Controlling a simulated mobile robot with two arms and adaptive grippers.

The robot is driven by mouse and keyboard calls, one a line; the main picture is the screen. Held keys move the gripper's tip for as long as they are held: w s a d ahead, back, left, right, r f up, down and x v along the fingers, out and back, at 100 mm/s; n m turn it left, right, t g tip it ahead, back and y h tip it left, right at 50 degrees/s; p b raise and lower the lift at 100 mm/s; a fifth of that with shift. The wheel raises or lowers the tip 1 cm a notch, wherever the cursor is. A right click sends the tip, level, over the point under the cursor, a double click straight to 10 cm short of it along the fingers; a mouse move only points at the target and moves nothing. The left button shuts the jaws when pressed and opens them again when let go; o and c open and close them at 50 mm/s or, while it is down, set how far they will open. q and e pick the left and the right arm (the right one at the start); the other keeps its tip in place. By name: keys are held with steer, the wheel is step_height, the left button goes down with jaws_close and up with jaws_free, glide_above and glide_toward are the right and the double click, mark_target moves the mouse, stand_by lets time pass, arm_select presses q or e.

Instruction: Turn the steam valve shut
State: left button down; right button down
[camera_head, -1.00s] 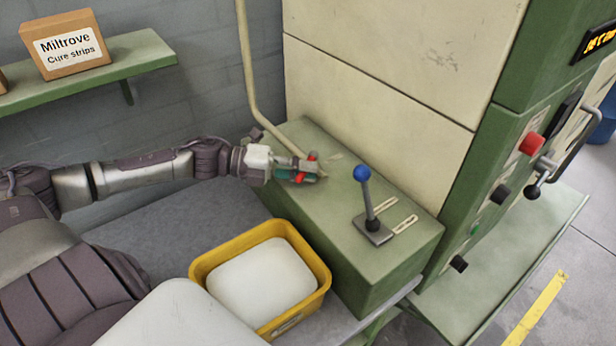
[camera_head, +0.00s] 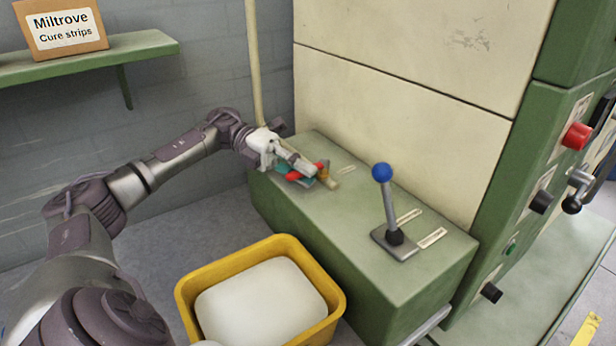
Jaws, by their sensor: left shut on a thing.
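The steam valve has a red handle (camera_head: 307,173), which lies low over the top of the green box (camera_head: 348,233). A short brass-coloured pipe end (camera_head: 330,181) shows beside it. The pale steam pipe (camera_head: 253,62) comes down the wall behind my left wrist. My left gripper (camera_head: 303,171) reaches in from the left and is shut on the red handle. Its fingers cover part of the handle and most of the valve body. My right gripper is not in view.
A lever with a blue knob (camera_head: 382,172) stands on the green box, right of the valve. A yellow bin (camera_head: 333,306) holding a white block sits in front. A shelf (camera_head: 146,44) with a carton (camera_head: 62,27) is at upper left. A red button (camera_head: 577,136) is on the right panel.

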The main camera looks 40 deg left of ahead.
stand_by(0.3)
arm_select(q)
steer(key=c, duration=1.4)
jaws_free()
steer(key=v, duration=1.2)
steer(key=shift+w, duration=0.1)
steer(key=shift+f, duration=0.15)
